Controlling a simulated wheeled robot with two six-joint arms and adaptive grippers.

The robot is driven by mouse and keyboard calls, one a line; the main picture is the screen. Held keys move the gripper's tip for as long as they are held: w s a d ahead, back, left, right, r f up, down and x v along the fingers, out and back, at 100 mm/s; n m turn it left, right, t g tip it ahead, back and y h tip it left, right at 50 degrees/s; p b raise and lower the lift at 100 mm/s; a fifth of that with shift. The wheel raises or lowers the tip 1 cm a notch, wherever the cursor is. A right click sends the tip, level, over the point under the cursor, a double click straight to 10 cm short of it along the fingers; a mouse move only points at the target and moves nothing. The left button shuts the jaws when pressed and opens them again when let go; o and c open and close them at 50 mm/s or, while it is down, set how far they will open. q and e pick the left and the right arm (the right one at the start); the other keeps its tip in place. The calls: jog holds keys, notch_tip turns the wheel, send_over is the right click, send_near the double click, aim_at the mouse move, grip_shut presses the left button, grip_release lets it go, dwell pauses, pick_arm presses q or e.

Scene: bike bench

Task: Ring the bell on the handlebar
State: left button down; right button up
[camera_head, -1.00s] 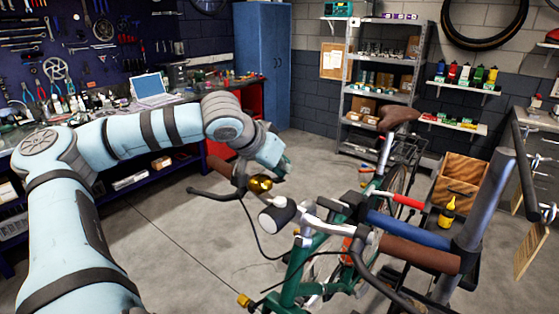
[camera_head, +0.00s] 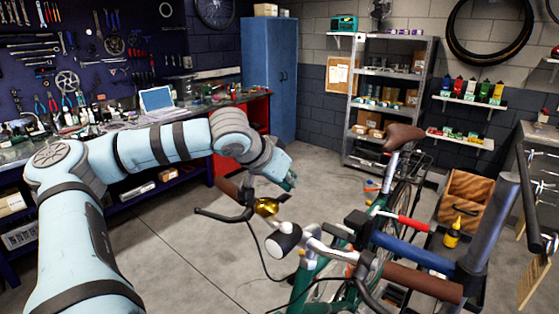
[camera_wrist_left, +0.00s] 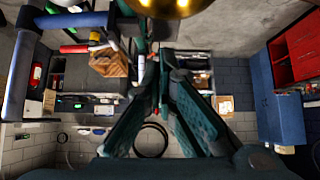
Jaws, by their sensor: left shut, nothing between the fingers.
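The gold bell (camera_head: 266,207) sits on the handlebar beside the brown left grip (camera_head: 228,187) in the head view. Its gold underside or edge also shows at the top of the left wrist view (camera_wrist_left: 170,7). My left gripper (camera_head: 289,183) is just above and to the right of the bell in the head view, its green fingers partly hidden by the wrist. In the left wrist view its fingers (camera_wrist_left: 162,58) converge, shut and empty, with the bell beyond their tips. I see no clear contact with the bell. My right gripper is in neither view.
The green bike's white-and-black lamp-like part (camera_head: 284,238), brown right grip (camera_head: 422,282) and cables are close by. A blue-grey stand post (camera_head: 490,225) rises at the right. A workbench with a laptop (camera_head: 157,99) stands at the left. Open floor lies between.

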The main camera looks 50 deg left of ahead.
aim_at(285, 198)
pick_arm(q)
notch_tip(285, 198, up, 5)
jog(key=p, duration=0.3)
jog(key=shift+f, duration=0.2)
jog(key=shift+s+d+r+b, duration=0.2)
jog(key=shift+s+b, duration=0.5)
jog(key=shift+b, duration=0.55)
jog(key=a+v, duration=0.1)
jog(key=v, duration=0.6)
jog(key=shift+s+d+r+b, duration=0.3)
jog(key=shift+d, duration=0.2)
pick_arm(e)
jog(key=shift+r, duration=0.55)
pick_arm(q)
jog(key=shift+w, duration=0.1)
